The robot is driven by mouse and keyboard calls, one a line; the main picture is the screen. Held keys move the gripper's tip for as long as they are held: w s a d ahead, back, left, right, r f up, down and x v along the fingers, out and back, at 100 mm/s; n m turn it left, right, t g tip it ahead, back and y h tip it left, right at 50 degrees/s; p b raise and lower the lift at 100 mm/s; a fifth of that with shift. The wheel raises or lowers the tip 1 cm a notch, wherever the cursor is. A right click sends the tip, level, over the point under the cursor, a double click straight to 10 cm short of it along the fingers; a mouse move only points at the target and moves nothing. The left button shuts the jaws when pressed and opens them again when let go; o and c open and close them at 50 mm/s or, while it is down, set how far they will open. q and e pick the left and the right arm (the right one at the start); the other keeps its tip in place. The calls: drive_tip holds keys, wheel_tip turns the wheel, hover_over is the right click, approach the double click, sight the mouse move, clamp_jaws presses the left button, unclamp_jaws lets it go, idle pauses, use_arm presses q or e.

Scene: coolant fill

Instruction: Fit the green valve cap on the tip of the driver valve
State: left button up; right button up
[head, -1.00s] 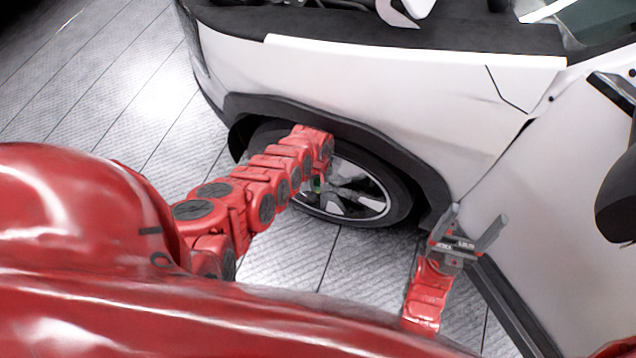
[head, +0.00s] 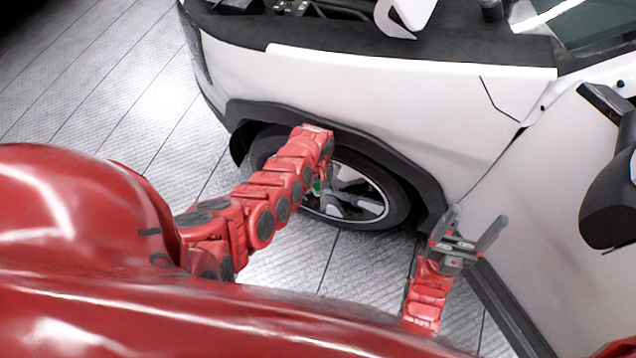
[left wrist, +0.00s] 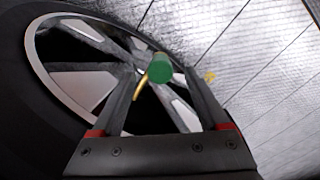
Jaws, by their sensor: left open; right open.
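The green valve cap (left wrist: 159,68) is between the fingertips of my left gripper (left wrist: 163,74), which is open with space on both sides of the cap. The thin, curved, brass-coloured driver valve (left wrist: 139,90) stands out by the wheel, and its upper end meets the cap in the picture. No gap shows, but I cannot tell how firmly the cap sits. In the head view the cap (head: 317,187) is a small green spot by the wheel, and my left arm hides most of that gripper. My right gripper (head: 468,240) is open and empty beside the car.
The dark tyre and spoked wheel (head: 358,190) sit under the black wheel arch of the white car (head: 400,95). The tiled floor (head: 120,95) is clear to the left.

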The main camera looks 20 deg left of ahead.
use_arm(q)
wheel_tip(320, 180, up, 13)
drive_tip(key=shift+b, duration=0.45)
drive_tip(key=shift+f, duration=0.1)
